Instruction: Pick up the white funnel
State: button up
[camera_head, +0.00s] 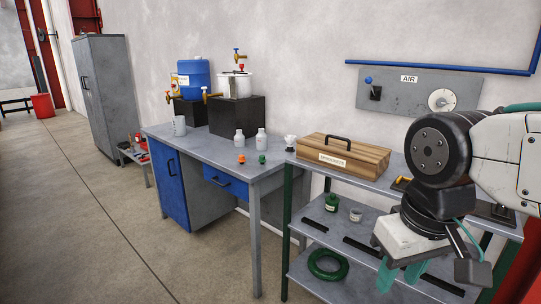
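A small white object that looks like the funnel (290,141) is at the right end of the grey workbench (205,146), just left of the wooden box. It is small in the view, so its exact shape is hard to tell. My gripper (402,273) is at the lower right, in front of the grey shelf rack and far from the funnel. Its two teal fingers are apart, and I see nothing between them.
The wooden box (358,154) with a black handle sits on the shelf rack (330,222). Two white bottles (261,139) and orange and green caps (241,158) stand near the funnel. A green ring (328,265) lies lower. Open floor (80,210) is at left.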

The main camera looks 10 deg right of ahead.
aim_at(290, 140)
jog(key=u, duration=0.25)
jog(key=i, duration=0.3)
jog(key=u, duration=0.7)
jog(key=i, duration=1.6)
jog(key=z, duration=0.9)
jog(key=i, duration=0.7)
jog(key=z, duration=0.7)
jog(key=i, duration=0.5)
jog(key=z, duration=0.05)
